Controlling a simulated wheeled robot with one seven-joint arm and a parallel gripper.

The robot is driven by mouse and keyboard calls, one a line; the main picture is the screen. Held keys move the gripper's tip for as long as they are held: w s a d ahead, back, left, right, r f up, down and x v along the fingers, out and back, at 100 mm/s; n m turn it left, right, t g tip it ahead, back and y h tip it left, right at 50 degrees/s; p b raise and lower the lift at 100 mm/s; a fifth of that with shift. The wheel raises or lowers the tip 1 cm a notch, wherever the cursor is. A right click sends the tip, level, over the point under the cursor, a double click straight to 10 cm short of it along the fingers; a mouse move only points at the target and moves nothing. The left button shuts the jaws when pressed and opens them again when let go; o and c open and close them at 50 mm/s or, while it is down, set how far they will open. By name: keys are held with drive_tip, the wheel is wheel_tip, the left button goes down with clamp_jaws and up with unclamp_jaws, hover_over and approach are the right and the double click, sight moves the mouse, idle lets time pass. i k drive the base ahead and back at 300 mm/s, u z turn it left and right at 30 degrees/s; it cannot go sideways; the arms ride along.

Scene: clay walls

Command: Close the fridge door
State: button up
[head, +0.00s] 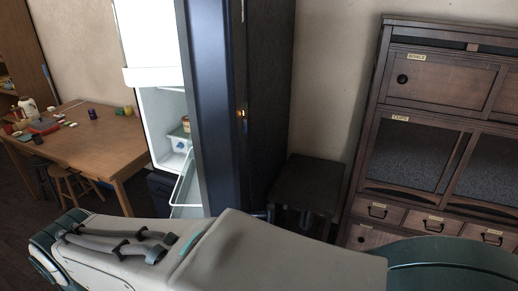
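The fridge stands open at the centre left of the head view. Its white interior (160,112) shows, with a few small containers (181,142) inside. The dark blue fridge door (213,95) stands out from the interior, and a clear door bin (186,184) shows at its left side. A small orange light (241,113) glows on the dark surface right of the door. My arm lies across the bottom of the view and hides the lower part of the door and fridge. My gripper is not in view.
A wooden table (88,143) with small items and stools (75,184) stands at the left. A small dark stand (308,184) is right of the fridge. A wooden cabinet (432,117) with drawers fills the right side.

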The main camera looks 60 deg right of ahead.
sight(200, 46)
drive_tip(key=k, duration=0.8)
drive_tip(key=z, duration=1.3)
drive_tip(key=k, duration=0.25)
drive_tip(key=z, duration=0.4)
drive_tip(key=i, duration=0.15)
drive_tip(key=z, duration=0.45)
